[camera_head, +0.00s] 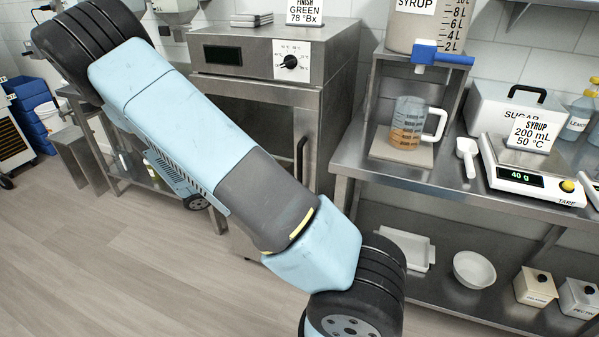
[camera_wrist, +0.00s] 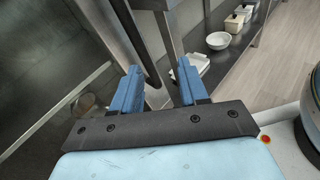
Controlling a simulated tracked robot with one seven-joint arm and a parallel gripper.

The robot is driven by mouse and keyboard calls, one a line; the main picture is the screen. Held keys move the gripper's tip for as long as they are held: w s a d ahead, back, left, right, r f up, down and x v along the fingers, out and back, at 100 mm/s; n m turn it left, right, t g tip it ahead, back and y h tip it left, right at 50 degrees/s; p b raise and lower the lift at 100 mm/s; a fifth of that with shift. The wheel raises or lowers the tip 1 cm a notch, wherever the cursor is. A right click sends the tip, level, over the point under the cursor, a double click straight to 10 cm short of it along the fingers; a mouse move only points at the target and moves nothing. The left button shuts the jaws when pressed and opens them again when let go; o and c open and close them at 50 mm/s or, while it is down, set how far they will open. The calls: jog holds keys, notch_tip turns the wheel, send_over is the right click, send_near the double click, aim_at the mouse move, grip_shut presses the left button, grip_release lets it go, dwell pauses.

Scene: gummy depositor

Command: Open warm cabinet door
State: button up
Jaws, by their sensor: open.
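The warm cabinet (camera_head: 260,92) is a steel box with a dark display and a black dial on its top panel. Its door (camera_head: 309,123) appears shut, with a dark vertical handle (camera_head: 300,160) near the right edge. My arm crosses in front and hides much of the door; my gripper is out of the head view. In the wrist view my gripper (camera_wrist: 158,70) is open, with two blue fingers apart. A dark bar, apparently the handle (camera_wrist: 138,42), runs down between the fingers. I cannot tell if either finger touches it. The door face (camera_wrist: 45,75) fills the left side.
A steel table (camera_head: 385,180) stands right of the cabinet, with a jug (camera_head: 408,122), a scale (camera_head: 530,180) and a scoop (camera_head: 467,155). Its lower shelf holds a white bowl (camera_head: 474,269) and a tray (camera_head: 408,250). The wooden floor (camera_head: 90,250) at left is clear.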

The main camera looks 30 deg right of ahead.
aim_at(299, 171)
jog(key=w+d+f+n, duration=0.1)
jog(key=d, duration=0.3)
jog(key=w+d+f+n+t+h, duration=0.1)
jog(key=d, duration=0.3)
jog(key=w+d+f+n+t+h, duration=0.1)
jog(key=d, duration=0.4)
jog(key=shift+w+d, duration=0.1)
jog(key=shift+c, duration=0.4)
grip_shut()
jog(key=shift+r, duration=0.1)
